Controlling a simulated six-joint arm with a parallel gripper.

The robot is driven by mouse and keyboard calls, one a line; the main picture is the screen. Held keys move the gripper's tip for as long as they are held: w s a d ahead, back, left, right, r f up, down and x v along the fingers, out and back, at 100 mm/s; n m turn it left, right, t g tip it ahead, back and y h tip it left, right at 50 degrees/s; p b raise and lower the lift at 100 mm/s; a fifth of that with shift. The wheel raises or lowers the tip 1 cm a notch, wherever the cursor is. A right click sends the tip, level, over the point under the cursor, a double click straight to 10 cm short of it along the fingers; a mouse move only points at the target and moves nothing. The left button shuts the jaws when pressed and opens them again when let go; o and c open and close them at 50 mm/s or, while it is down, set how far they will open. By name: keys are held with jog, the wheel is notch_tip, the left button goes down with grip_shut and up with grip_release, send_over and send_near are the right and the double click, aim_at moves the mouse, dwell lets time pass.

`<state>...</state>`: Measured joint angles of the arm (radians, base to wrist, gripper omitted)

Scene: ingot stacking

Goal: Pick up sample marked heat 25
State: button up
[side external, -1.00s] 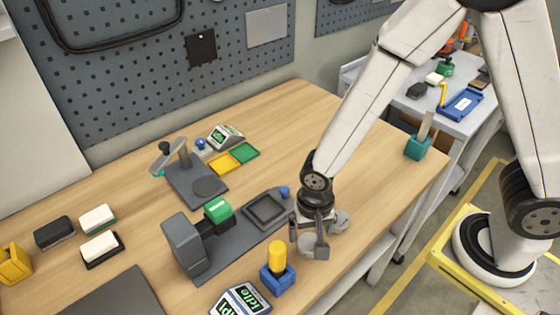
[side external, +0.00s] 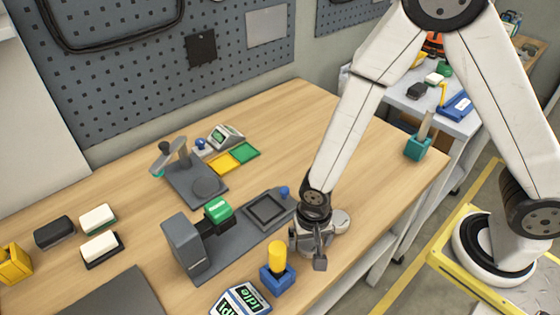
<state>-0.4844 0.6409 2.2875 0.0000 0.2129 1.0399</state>
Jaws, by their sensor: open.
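I can read no "heat 25" mark on anything, so I cannot tell which piece is that sample. A green-topped block (side external: 218,211) is at the grey press-like fixture (side external: 187,245). White-topped blocks (side external: 98,218) (side external: 101,246) and a dark block (side external: 55,232) lie at the left of the wooden table. A yellow cylinder (side external: 277,254) stands upright in a blue holder (side external: 278,279). My gripper (side external: 309,256) is open, pointing down near the table's front edge, just right of the yellow cylinder and apart from it. Nothing shows between its fingers.
A small display reading "idle" (side external: 240,299) sits at the front. A second grey fixture (side external: 196,187), yellow (side external: 223,163) and green (side external: 245,151) pads and another display (side external: 226,136) stand farther back. A teal holder (side external: 418,147) is at the right edge. The table's back right is clear.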

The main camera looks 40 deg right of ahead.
aim_at(310, 243)
grip_shut()
jog(key=shift+r, duration=0.1)
notch_tip(310, 243, up, 10)
dwell(1.1)
dwell(0.5)
